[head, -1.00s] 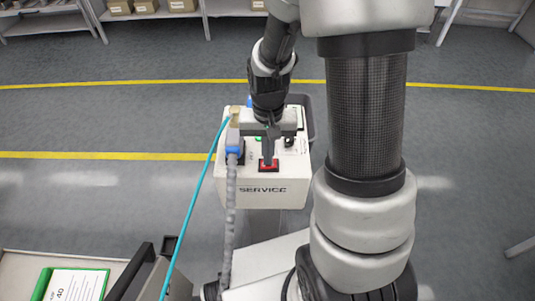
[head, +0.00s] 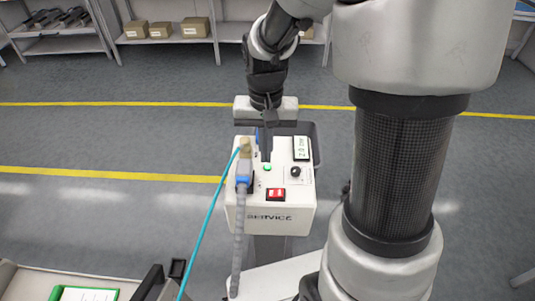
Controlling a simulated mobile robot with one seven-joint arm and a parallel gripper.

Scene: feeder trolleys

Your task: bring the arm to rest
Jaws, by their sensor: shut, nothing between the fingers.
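My gripper (head: 265,152) hangs from my arm over the back left part of a white service box (head: 270,217). Its fingers point down and are closed together, with nothing between them. The fingertips are close to the box top, just behind the blue plug; I cannot tell whether they touch it. The box top carries a red rocker switch (head: 276,195), a lit green lamp (head: 267,167), a black knob (head: 295,173) and a small display (head: 301,148).
A blue plug (head: 243,173) with a grey hose (head: 238,235) and a tan connector with a teal cable (head: 206,229) sit at the box's left. A trolley with a green-framed card (head: 85,293) is at lower left. Shelves with cartons (head: 160,30) stand behind open floor.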

